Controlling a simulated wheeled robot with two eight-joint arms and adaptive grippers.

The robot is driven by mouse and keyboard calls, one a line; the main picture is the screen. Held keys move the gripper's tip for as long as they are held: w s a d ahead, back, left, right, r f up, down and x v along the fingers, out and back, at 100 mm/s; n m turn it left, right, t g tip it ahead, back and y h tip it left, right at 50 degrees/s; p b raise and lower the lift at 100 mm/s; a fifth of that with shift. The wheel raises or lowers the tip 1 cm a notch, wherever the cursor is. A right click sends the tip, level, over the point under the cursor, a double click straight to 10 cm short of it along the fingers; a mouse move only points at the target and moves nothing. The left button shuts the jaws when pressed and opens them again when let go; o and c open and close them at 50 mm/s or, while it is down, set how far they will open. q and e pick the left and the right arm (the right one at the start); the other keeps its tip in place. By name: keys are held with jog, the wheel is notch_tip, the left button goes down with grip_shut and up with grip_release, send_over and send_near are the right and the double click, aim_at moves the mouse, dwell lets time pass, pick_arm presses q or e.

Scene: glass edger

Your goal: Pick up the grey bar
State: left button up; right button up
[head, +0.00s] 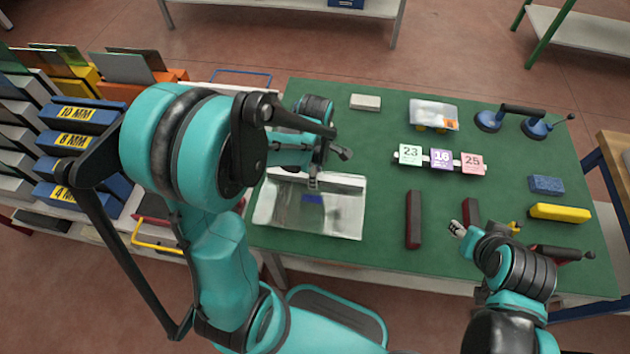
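A pale grey bar (365,102) lies flat on the green table near its far edge, left of the middle. My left gripper (328,166) is in front of the bar and to its left, above the clear tray, and does not touch the bar. Parts of the arm cover the gripper, so its opening is unclear. My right gripper (462,232) is near the front right of the table, far from the bar. Its fingers are partly hidden by its own wrist.
A clear tray (345,215), dark red bars (413,220), number cards (441,158), a clear packet (433,113), a suction lifter (522,110), a blue block (546,185) and a yellow piece (560,213) are on the green table (375,165). Racks (75,140) stand left.

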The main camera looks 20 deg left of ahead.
pick_arm(q)
jog(key=shift+f, duration=0.8)
jog(key=shift+r, duration=0.1)
jog(key=shift+c, duration=0.6)
grip_shut()
pick_arm(e)
jog(key=shift+f, duration=0.3)
